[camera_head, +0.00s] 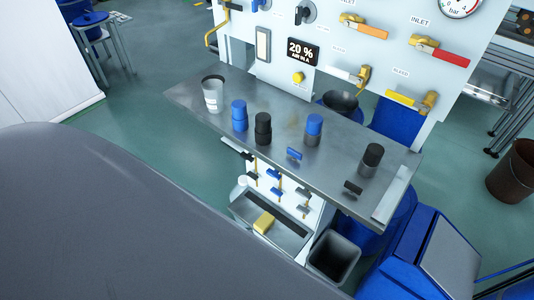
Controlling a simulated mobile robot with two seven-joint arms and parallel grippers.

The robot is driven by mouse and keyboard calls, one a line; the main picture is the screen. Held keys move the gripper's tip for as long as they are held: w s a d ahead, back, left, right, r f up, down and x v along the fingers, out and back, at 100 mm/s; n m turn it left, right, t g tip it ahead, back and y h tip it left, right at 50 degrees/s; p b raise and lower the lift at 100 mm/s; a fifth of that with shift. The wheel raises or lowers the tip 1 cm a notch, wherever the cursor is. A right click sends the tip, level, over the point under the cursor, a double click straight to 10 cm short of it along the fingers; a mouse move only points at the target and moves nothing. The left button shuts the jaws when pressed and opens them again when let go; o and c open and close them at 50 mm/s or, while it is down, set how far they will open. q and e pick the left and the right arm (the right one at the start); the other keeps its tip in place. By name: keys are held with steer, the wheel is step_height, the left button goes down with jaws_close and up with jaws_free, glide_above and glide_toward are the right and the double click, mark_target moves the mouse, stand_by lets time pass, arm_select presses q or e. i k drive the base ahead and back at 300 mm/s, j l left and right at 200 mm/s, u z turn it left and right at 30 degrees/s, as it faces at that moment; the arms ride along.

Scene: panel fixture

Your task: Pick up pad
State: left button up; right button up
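A yellow block (264,222), which may be the pad, lies in a grey open tray (241,210) below the front edge of the metal shelf. No other thing that clearly looks like a pad shows. Neither of my grippers is in view. A large dark grey rounded surface fills the lower left and hides what is behind it.
The metal shelf (340,160) holds a white cup (212,94), several blue and black cylinders and small blue and black pieces. A panel (385,65) with valve handles stands behind. A square bin (333,257) stands right of the tray. A blue container (425,260) is beside it.

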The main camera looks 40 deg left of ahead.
mark_target(265, 222)
steer(key=u, duration=1.1)
steer(key=z, duration=0.4)
steer(key=j+z, duration=0.3)
steer(key=z, duration=0.15)
steer(key=i+j+z, duration=0.1)
steer(key=j+z, duration=0.2)
steer(key=z, duration=0.15)
steer(key=j+z, duration=0.2)
steer(key=j, duration=0.2)
steer(key=k+j+z, duration=0.1)
steer(key=j+z, duration=0.15)
steer(key=k+j, duration=0.1)
steer(key=j, duration=0.3)
steer(key=k+j+z, duration=0.1)
steer(key=j, duration=0.35)
steer(key=k+j, duration=0.1)
steer(key=j, duration=0.3)
steer(key=k+j, duration=0.1)
steer(key=j, duration=0.3)
steer(key=z, duration=0.05)
